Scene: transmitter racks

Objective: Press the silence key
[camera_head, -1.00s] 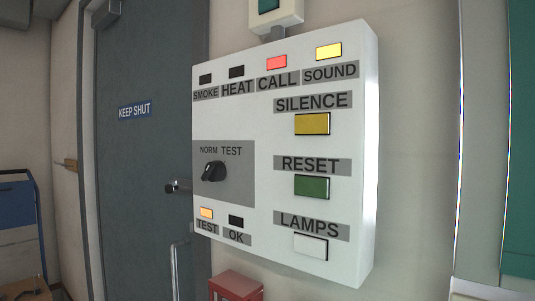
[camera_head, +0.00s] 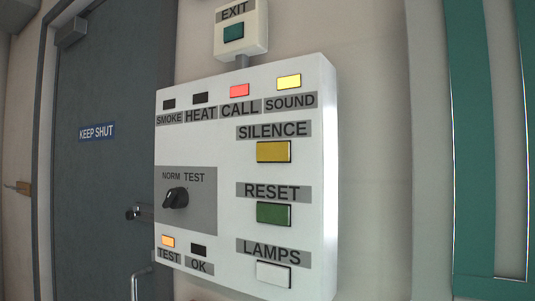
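The yellow silence key (camera_head: 273,152) sits under the SILENCE label (camera_head: 273,130) on the upper right of a white wall panel (camera_head: 225,135). Below it are the green reset key (camera_head: 273,213) and the white lamps key (camera_head: 273,274). Along the top, the red CALL lamp (camera_head: 239,90) and the yellow SOUND lamp (camera_head: 289,81) are lit, while the SMOKE and HEAT lamps are dark. A black rotary knob (camera_head: 176,198) is at the left, between NORM and TEST labels. The orange TEST lamp (camera_head: 168,241) is lit and the OK lamp (camera_head: 198,250) is dark. Neither gripper shows.
An EXIT box with a green button (camera_head: 233,32) is above the panel. A grey door (camera_head: 105,170) with a KEEP SHUT sign (camera_head: 96,131) and a handle is to the left. A green frame (camera_head: 466,150) stands at the right. The wall right of the panel is bare.

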